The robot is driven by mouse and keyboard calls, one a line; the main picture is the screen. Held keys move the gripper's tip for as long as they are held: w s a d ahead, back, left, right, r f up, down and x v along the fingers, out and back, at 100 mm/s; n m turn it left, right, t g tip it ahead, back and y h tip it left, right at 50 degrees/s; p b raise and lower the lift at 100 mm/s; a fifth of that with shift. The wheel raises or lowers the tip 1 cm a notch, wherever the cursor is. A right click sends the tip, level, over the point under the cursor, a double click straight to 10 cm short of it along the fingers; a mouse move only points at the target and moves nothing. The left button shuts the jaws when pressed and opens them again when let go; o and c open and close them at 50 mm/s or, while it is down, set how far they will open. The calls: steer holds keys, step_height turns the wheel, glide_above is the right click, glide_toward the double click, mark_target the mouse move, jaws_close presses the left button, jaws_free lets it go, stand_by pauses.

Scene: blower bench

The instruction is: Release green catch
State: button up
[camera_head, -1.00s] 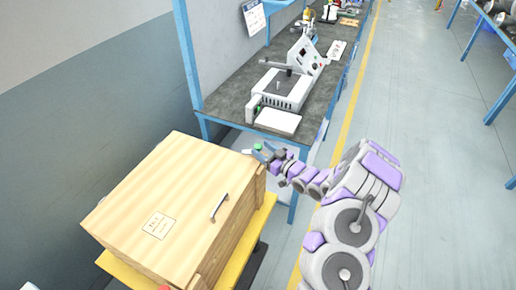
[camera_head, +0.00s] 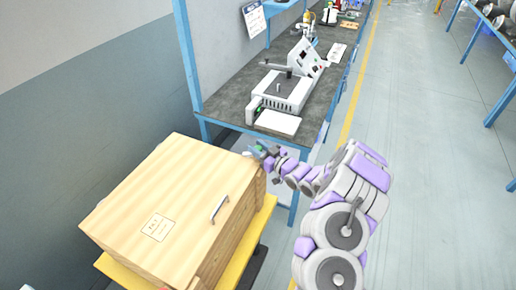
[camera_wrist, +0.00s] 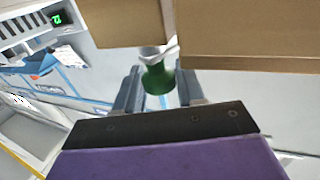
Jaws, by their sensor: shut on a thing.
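The green catch (camera_wrist: 157,78) is at the edge of the wooden crate (camera_head: 175,195), at the crate's far right corner in the head view. In the wrist view it hangs as a flared green knob below a pale collar, beside the crate's boards. My gripper (camera_wrist: 160,90) has one finger on each side of the green catch and is shut on it. In the head view my gripper (camera_head: 262,150) is at that corner and hides most of the catch.
The crate has a metal handle (camera_head: 219,207) and a label (camera_head: 158,227) on its lid and rests on a yellow platform (camera_head: 245,250). Behind it stands a blue-framed workbench (camera_head: 235,100) with a grey machine (camera_head: 283,88).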

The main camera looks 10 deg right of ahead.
steer(key=c, duration=0.3)
steer(key=shift+a+r+m+t+h, duration=0.1)
steer(key=shift+m+t+h, duration=0.3)
steer(key=shift+m+h, duration=0.3)
steer(key=shift+c, duration=0.2)
steer(key=m+h+p, duration=0.1)
steer(key=h, duration=0.1)
steer(key=m+t+h+p, duration=0.1)
steer(key=h, duration=0.1)
steer(key=shift+r+t, duration=0.1)
steer(key=shift+t, duration=0.2)
steer(key=shift+m+h+p, duration=0.55)
steer(key=shift+m+h, duration=0.35)
steer(key=shift+h, duration=0.1)
steer(key=o, duration=0.9)
steer(key=shift+o, duration=0.2)
steer(key=shift+f, duration=0.2)
